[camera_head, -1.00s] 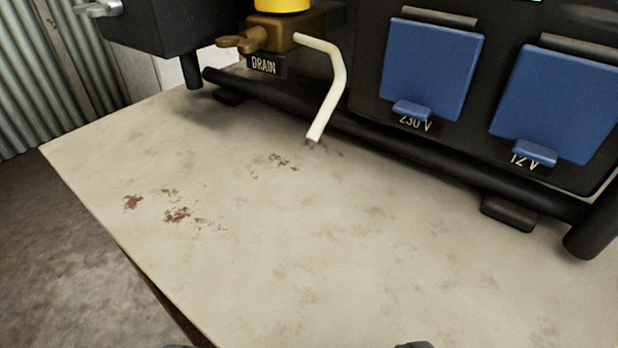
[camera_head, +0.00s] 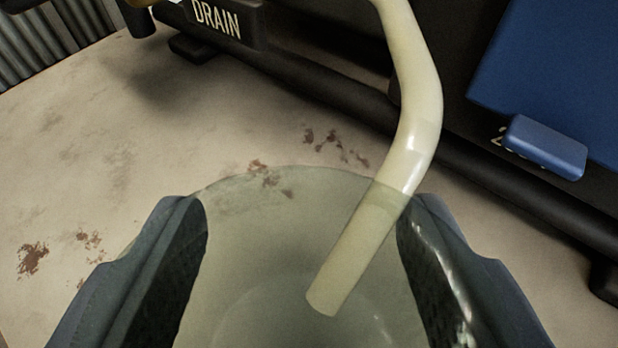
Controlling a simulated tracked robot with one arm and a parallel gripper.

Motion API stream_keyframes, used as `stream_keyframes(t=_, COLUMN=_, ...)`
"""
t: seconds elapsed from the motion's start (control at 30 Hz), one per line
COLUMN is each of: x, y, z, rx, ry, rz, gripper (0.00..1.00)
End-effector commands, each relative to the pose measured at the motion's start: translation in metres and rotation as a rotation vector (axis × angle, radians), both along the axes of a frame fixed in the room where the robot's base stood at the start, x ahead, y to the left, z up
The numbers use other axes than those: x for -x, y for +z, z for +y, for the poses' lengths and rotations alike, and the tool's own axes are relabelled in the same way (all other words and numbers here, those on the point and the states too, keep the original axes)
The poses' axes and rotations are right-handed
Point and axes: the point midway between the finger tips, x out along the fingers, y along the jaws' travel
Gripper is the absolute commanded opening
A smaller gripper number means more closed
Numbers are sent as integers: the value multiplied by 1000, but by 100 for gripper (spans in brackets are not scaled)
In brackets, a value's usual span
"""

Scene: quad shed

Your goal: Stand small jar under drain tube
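A clear, slightly greenish jar (camera_head: 265,240) is between the two dark fingers of my gripper (camera_head: 305,255), at the bottom middle of the camera head view. A finger presses on each side of it. The cream drain tube (camera_head: 419,100) comes down from the upper right. Its lower end overlaps the jar in the picture and appears to be over or inside the mouth. The jar's base is out of view, so I cannot tell whether it touches the bench.
The stained, pale bench top (camera_head: 90,150) is open on the left. A black frame tube (camera_head: 330,90) runs behind the jar. The DRAIN label (camera_head: 217,20) is at the top, and a blue socket cover (camera_head: 560,80) is at the right.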

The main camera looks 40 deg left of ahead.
Motion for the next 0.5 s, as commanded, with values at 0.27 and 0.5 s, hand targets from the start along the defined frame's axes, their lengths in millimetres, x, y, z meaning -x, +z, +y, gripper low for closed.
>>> stream_keyframes(t=0.27, x=-7, y=-12, z=4, rx=1, ry=-1, rz=2, gripper=28)
stream_keyframes(t=0.5, x=-6, y=-37, z=4, rx=3, ry=-1, rz=2, gripper=28)
